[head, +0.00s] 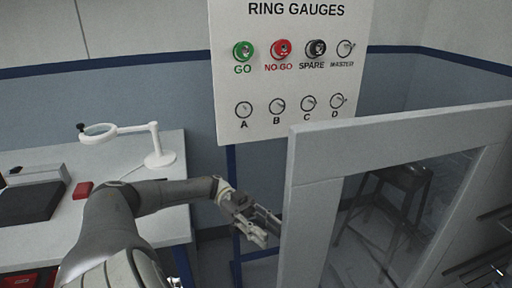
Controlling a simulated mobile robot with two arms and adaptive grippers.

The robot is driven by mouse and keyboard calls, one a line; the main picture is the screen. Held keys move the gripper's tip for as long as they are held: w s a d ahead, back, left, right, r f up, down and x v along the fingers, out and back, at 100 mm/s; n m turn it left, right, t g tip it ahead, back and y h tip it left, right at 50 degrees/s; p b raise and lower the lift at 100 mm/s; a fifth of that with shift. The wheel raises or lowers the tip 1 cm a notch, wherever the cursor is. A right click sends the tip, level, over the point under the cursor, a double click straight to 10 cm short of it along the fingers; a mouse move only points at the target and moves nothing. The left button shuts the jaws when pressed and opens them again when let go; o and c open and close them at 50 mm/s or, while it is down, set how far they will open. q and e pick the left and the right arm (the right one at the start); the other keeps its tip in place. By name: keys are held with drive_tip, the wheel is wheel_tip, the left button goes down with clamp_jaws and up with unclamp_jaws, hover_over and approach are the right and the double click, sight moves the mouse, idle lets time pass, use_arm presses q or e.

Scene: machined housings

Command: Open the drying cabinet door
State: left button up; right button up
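The drying cabinet door (303,215) is a pale grey frame around a clear pane, and it fills the right of the head view. It stands swung out at an angle, with rack bars visible past its right side. I see no handle on the side facing me. My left gripper (265,230) is just left of the door's free edge, at about mid-height. Its fingers look spread apart with nothing between them. The door edge may hide a fingertip, and I cannot tell whether they touch. My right gripper is not in view.
A ring gauge board (290,80) hangs behind the door. A white bench (140,195) at left carries a magnifier lamp (158,150), a dark device (32,200) and a small red box (83,190). A dark stool (400,180) shows through the pane.

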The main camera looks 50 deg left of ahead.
use_arm(q)
drive_tip(key=shift+s+a, duration=0.2)
drive_tip(key=shift+a, duration=1.95)
